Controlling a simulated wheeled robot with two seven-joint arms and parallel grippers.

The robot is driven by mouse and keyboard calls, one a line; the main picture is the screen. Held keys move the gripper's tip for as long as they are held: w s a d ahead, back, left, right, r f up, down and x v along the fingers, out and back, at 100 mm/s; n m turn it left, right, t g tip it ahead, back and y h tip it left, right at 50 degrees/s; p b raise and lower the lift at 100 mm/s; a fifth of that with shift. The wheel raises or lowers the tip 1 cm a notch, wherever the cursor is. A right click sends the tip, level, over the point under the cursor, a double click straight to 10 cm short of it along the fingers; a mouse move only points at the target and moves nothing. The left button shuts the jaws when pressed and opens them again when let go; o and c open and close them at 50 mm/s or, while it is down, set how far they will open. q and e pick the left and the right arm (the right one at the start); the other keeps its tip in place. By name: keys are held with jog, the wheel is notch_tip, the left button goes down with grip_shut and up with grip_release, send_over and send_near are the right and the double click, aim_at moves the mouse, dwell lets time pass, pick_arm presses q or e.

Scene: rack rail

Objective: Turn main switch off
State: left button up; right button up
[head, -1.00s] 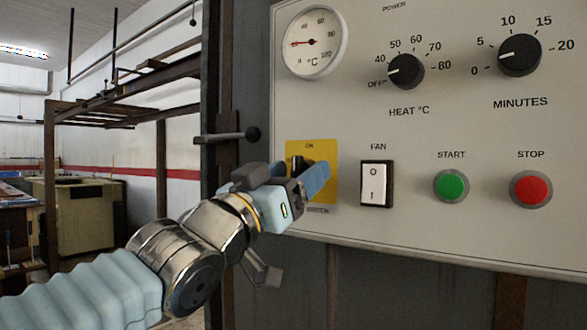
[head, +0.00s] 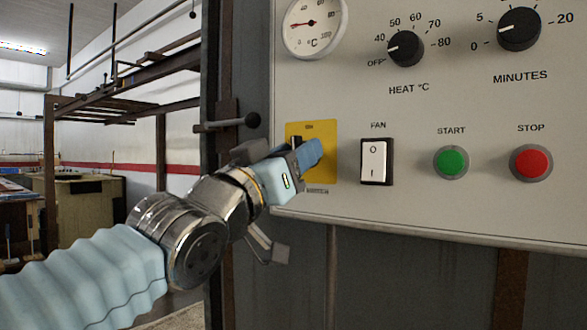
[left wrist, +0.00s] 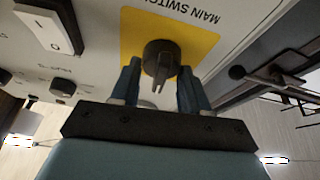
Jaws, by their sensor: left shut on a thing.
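The main switch is a black rotary knob (head: 296,143) on a yellow plate (head: 324,130), low on the panel's left side. Its handle points up towards the ON mark. It also shows in the left wrist view (left wrist: 160,58), where the plate appears upside down. My left gripper (head: 306,156) is at the plate, coming from the lower left. In the left wrist view its two blue fingers (left wrist: 161,88) stand on either side of the knob, shut on it. In the head view the fingers hide much of the knob and the OFF side. My right gripper is in neither view.
A white rocker FAN switch (head: 375,162) sits just right of the plate. Green START (head: 451,162) and red STOP (head: 531,162) buttons are further right. HEAT (head: 405,48) and MINUTES (head: 519,29) dials and a gauge (head: 315,24) are above. A handle lever (head: 228,124) juts out at the left.

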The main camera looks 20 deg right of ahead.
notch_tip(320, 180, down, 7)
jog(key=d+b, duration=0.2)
jog(key=b, duration=0.4)
pick_arm(q)
jog(key=shift+r+n+t+y+p, duration=0.15)
jog(key=shift+n+y+p, duration=0.85)
jog(key=shift+n, duration=2.45)
jog(key=shift+f+n+t+y+p, duration=0.1)
jog(key=shift+n+t+y+p, duration=0.2)
jog(key=shift+n+y, duration=2.35)
jog(key=shift+r+n+t+y+p, duration=0.15)
jog(key=shift+n+y+p, duration=0.4)
jog(key=shift+n, duration=3.75)
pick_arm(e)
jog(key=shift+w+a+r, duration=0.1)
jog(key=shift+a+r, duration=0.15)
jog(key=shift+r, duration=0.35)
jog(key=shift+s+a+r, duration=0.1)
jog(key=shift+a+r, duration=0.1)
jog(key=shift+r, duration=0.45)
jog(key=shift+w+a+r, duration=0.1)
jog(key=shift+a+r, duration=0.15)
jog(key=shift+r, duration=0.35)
pick_arm(q)
jog(key=shift+f, duration=0.15)
jog(key=o, duration=1.1)
jog(key=shift+c, duration=0.2)
